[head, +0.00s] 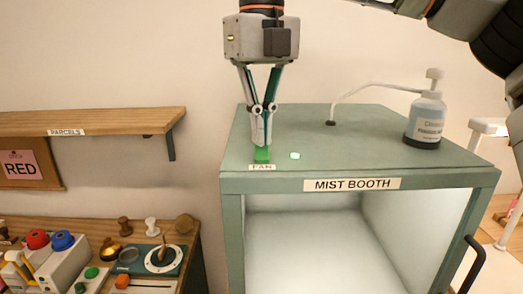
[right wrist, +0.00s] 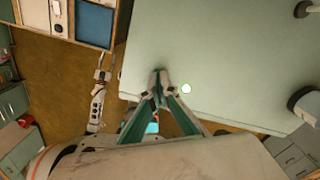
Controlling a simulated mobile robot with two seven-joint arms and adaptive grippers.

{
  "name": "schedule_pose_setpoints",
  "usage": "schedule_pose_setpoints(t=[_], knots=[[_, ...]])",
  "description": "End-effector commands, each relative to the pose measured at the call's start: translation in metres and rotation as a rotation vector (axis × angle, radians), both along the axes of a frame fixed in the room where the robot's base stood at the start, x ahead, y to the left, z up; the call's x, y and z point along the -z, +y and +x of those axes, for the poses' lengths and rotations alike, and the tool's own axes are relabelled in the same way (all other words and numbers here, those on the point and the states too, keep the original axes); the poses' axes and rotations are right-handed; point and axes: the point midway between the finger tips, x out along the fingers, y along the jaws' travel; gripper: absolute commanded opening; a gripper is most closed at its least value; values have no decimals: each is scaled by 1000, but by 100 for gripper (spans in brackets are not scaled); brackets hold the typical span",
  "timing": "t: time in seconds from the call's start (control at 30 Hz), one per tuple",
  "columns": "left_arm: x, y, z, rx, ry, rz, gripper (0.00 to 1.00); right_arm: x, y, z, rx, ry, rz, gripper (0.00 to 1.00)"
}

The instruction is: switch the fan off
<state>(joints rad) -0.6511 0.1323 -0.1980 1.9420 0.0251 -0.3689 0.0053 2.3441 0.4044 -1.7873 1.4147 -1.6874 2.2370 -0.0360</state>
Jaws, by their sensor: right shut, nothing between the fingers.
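The green fan switch (head: 262,155) is on the top front edge of the mist booth (head: 360,130), behind a label reading FAN (head: 262,167). A small round light (head: 295,155) beside it glows green; it also shows in the right wrist view (right wrist: 186,89). My right gripper (head: 262,141) points straight down with its fingers shut and empty. Its fingertips are right at the switch and partly cover it; I cannot tell if they press it. In the right wrist view the fingertips (right wrist: 159,74) hide the switch.
A labelled spray bottle (head: 427,115) with a thin hose stands on the booth's right side. A wooden shelf (head: 90,122) marked PARCELS is on the wall at left. A cluttered wooden bench is below it. The booth top between switch and bottle is mostly clear.

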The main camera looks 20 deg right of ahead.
Motion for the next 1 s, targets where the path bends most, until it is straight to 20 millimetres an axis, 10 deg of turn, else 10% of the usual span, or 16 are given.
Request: schedule_pose_setpoints(t=[1.0], knots=[[-2, 0, 0, -1, 0, 1, 40, 5, 0, -1, -1, 3, -2, 0]])
